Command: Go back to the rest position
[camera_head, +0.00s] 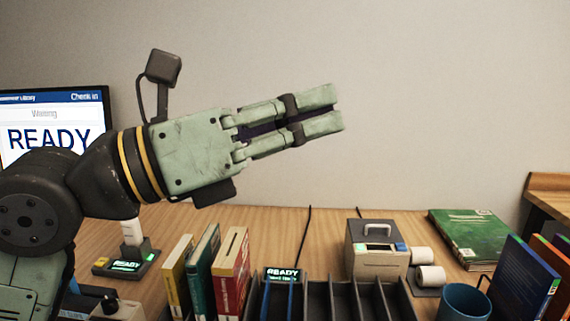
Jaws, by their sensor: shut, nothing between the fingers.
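My gripper (338,109) is raised above the desk, in front of the bare wall, with its fingers pointing right and slightly up. Its two pale green fingers lie close together with nothing between them. It touches no object. My arm comes in from the left edge of the view.
Below on the wooden desk (300,226) stand several books, including a red one (231,273), and a dark slotted rack (317,297). To the right are a label printer (377,250), a green book (467,236) and a blue mug (463,302). A READY monitor (50,135) stands left, behind my arm.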

